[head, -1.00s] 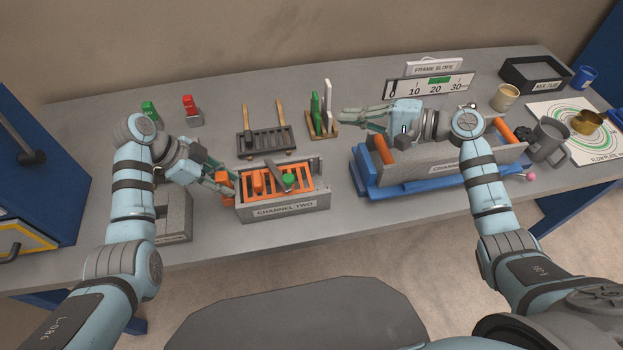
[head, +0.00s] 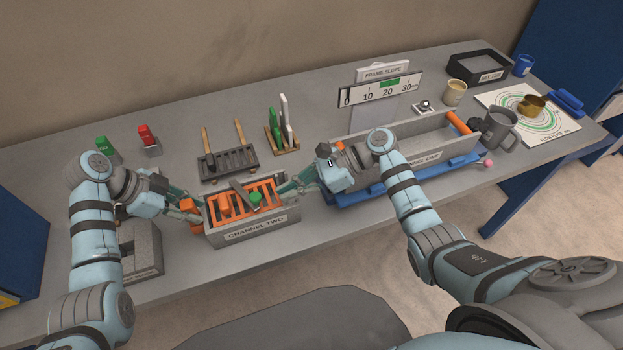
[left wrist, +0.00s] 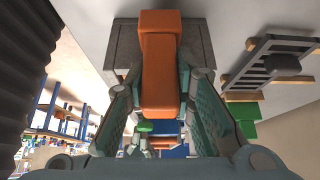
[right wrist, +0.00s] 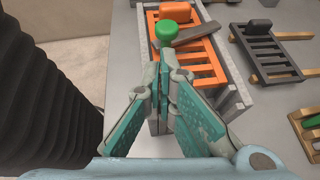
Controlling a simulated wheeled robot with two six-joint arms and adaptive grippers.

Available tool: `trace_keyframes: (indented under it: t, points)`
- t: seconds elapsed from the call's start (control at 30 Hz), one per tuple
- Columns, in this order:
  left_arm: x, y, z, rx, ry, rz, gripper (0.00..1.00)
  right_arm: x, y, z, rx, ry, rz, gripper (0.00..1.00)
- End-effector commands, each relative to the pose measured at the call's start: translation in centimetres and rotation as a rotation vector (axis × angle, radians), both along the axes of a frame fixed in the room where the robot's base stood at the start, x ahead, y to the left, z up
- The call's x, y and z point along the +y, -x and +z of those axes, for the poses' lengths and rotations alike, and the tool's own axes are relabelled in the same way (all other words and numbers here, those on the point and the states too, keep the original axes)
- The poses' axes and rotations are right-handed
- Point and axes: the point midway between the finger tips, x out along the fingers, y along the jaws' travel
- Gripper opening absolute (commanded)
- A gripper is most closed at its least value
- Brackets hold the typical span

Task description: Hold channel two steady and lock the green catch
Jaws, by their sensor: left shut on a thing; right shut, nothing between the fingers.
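The grey box labelled channel two (head: 256,231) stands at the table's front edge, with an orange slotted grate (right wrist: 205,63) inside. My left gripper (head: 200,212) is shut on the orange end handle (left wrist: 160,82) at the box's left end. My right gripper (head: 284,189) is shut and empty at the right end, its fingertips just short of the green knob; contact cannot be told.
A dark rack (head: 228,163) and a stand with green and white pieces (head: 282,135) are behind the box. Channel one (head: 415,140) on its blue base is to the right. A grey block (head: 142,262) is at left.

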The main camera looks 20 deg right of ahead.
Motion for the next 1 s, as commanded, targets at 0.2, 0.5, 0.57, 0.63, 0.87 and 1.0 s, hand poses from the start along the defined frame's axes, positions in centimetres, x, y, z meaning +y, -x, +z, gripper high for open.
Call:
trace_keyframes:
  t: [0.2,0.5,0.57,0.63,0.87,1.0]
  points:
    - [0.0,0.1,-0.2,0.006,0.000,0.000,0.00,2.5,-0.3,-0.4,-0.001,-0.001,0.000,0.00]
    - [0.0,0.2,-0.2,0.007,-0.001,-0.001,0.00,2.8,-0.4,-0.4,-0.001,0.000,0.000,0.00]
    - [0.0,0.2,-0.2,0.007,-0.001,-0.001,0.00,2.8,-0.4,-0.4,-0.001,0.000,0.000,0.00]
    - [0.0,0.2,-0.2,0.007,-0.001,0.000,0.00,2.9,-0.3,-0.6,-0.001,0.003,-0.016,0.00]
    - [0.0,0.2,-0.2,0.007,-0.002,0.000,0.00,4.3,0.9,-0.6,-0.001,0.002,-0.230,0.00]
    - [0.0,0.2,-0.2,0.008,-0.001,0.000,0.00,5.8,1.7,-0.4,-0.001,-0.003,-0.253,0.00]
